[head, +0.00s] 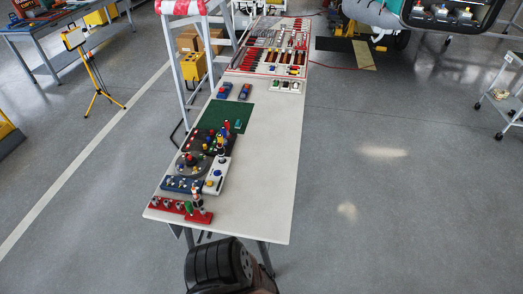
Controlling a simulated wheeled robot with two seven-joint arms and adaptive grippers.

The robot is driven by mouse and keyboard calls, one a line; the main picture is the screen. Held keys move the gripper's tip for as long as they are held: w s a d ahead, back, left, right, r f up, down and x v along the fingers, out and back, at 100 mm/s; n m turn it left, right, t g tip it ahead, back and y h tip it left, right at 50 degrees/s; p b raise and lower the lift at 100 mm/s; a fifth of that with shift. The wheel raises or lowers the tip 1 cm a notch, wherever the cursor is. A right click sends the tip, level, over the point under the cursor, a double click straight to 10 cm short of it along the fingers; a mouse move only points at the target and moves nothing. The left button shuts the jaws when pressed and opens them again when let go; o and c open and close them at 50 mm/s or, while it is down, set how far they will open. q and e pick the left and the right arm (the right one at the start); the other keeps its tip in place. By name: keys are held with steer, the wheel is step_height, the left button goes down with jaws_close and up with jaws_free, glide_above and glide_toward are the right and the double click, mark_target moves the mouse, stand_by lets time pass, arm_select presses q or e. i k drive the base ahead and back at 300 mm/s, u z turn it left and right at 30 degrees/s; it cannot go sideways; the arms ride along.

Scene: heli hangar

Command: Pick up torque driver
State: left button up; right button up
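A long white workbench (262,190) runs away from me through the middle of the head view, with many small tools and parts on it. I cannot tell for sure which one is the torque driver, because they are too small. Upright coloured handles stand in a red holder (199,217) at the near end and near a white block (217,176). Neither of my grippers can be made out. A dark ribbed part at the bottom middle seems to belong to my own body.
A green mat (228,114) and two blue items (244,91) lie mid-bench. Tool trays (270,52) fill the far end. A stepladder (186,75) stands against the bench's left side. A yellow tripod (97,80) is farther left.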

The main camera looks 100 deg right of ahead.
mark_target(220, 150)
steer(key=z, duration=2.15)
